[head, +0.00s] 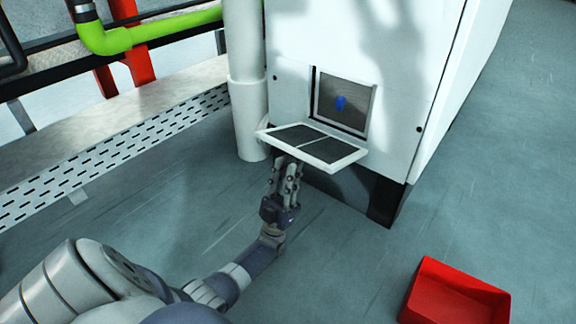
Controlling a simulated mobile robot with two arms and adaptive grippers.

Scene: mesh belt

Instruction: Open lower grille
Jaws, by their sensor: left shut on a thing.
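The lower grille (312,145) is a white-framed panel with dark mesh on the front of a white cabinet (300,45). It is swung down and out, lying nearly level in front of a square opening (345,103). A small blue thing (341,103) shows inside the opening. My left gripper (287,165) is below the grille and shut at its near edge; its fingertips are partly hidden by the frame. My right gripper is not in view.
A red open box (456,295) sits on the floor at the lower right. A white vertical pipe (246,100) stands close to the left of the grille. A slotted metal ledge (110,155) runs along the left. The floor between is clear.

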